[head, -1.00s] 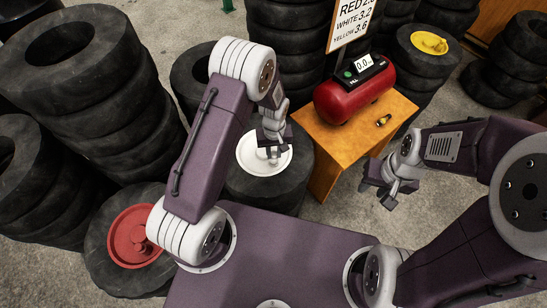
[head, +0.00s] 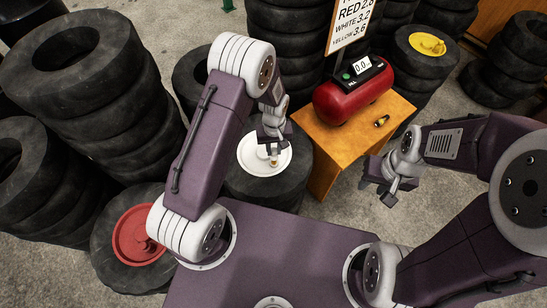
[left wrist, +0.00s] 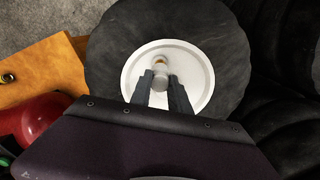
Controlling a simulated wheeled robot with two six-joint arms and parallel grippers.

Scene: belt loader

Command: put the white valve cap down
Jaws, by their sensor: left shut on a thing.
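My left gripper (head: 272,150) is over the white hub (head: 247,158) of the tyre in front of me. In the left wrist view its two fingers (left wrist: 161,88) are shut on a small pale cap (left wrist: 160,80), the white valve cap. An orange-brown fitting (left wrist: 159,61) shows just beyond the cap, over the white disc (left wrist: 200,72). I cannot tell whether the cap touches the fitting or the disc. My right gripper (head: 388,190) hangs to the right, over the floor and away from the hub; its jaw opening is unclear.
A wooden stand (head: 325,165) beside the tyre holds a red compressor (head: 350,98) and a small dark-and-yellow object (head: 381,121). Tall tyre stacks (head: 95,95) crowd the left.

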